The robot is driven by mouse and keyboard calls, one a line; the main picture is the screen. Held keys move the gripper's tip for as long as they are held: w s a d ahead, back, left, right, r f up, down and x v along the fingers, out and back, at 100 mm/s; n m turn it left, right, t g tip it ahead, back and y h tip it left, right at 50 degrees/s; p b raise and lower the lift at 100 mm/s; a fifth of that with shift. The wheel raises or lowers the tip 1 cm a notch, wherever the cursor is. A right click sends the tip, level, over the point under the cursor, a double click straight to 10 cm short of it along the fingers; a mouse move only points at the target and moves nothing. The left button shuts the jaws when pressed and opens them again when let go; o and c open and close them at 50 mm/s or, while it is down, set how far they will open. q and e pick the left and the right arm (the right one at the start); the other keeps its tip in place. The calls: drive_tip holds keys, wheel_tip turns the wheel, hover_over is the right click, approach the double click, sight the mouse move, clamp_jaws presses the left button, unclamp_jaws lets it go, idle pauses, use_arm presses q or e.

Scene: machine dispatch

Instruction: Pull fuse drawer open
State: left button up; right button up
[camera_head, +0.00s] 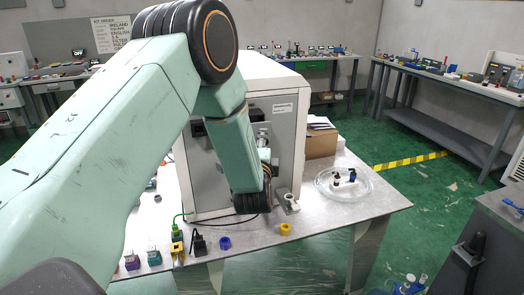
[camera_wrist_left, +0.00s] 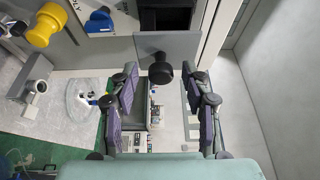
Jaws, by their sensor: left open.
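The fuse drawer shows in the left wrist view as a grey front panel (camera_wrist_left: 180,43) with a round black knob (camera_wrist_left: 160,70). A dark opening (camera_wrist_left: 165,18) lies directly behind the panel; I cannot tell how far out the drawer stands. My left gripper (camera_wrist_left: 159,82) is open, its two fingers apart on either side of the knob with visible gaps. It does not hold the knob. In the head view my left arm covers much of the grey machine cabinet (camera_head: 288,140) and hides the drawer. My right gripper is not in view.
The cabinet stands on a metal table (camera_head: 365,205). A clear round dish (camera_head: 343,190) with small dark items and a cardboard box (camera_head: 321,145) are to its right. Coloured connectors and a blue ring (camera_head: 224,243) lie along the front edge. A yellow knob (camera_wrist_left: 46,25) shows at upper left.

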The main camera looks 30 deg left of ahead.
use_arm(q)
drive_tip(key=v, duration=1.1)
drive_tip(key=shift+s+d, duration=0.2)
drive_tip(key=shift+s, duration=0.15)
drive_tip(key=s+d+f+n+g+h+b, duration=0.2)
drive_tip(key=s+f+n, duration=0.1)
drive_tip(key=f, duration=0.5)
drive_tip(key=s+d+f+n+g+h+b, duration=0.1)
drive_tip(key=s+d+f+n+g+h, duration=0.15)
drive_tip(key=f, duration=0.45)
drive_tip(key=s+d+f+n+g+h+b, duration=0.1)
drive_tip(key=s+f+n+g+b, duration=0.2)
drive_tip(key=f, duration=0.5)
drive_tip(key=s+d+f+n+g+h+b, duration=0.1)
drive_tip(key=s+f+g+b, duration=0.3)
drive_tip(key=s+f, duration=0.9)
drive_tip(key=s+d+f+n+g+h+b, duration=0.1)
drive_tip(key=s+d+f+n+g+b, duration=0.2)
drive_tip(key=s+f+b, duration=0.7)
wheel_tip(320, 180, down, 4)
drive_tip(key=s+g, duration=0.1)
drive_tip(key=s, duration=0.1)
drive_tip(key=shift+s+h, duration=0.35)
